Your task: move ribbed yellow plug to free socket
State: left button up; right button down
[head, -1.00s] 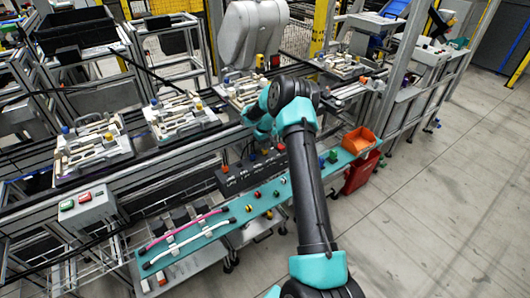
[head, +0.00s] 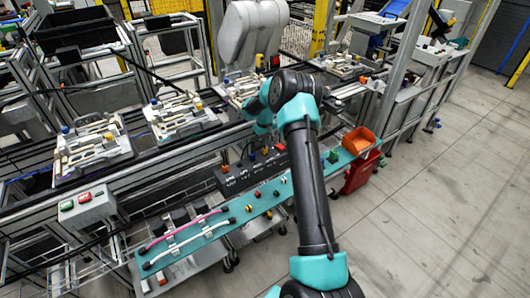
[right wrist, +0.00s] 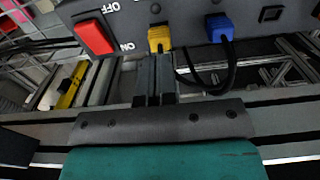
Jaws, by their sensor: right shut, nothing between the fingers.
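The ribbed yellow plug (right wrist: 160,39) sits in the dark panel in the right wrist view, with a cable by it. My right gripper (right wrist: 155,62) is shut and empty, its fingertips just below the yellow plug. I cannot tell whether they touch it. A blue plug (right wrist: 219,28) with a black cable sits in the panel to the right. An empty dark socket (right wrist: 270,14) shows further right. In the head view, the black panel box (head: 232,180) lies below my right wrist, which partly hides it. My left gripper is not in view.
A red rocker switch (right wrist: 95,36) marked OFF and ON is left of the yellow plug. A teal shelf (head: 235,228) with cables and small buttons runs in front of the box. An orange bin (head: 359,140) stands at its right end. Pallet fixtures (head: 183,122) line the conveyor behind.

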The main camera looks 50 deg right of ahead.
jog(key=shift+r, duration=1.95)
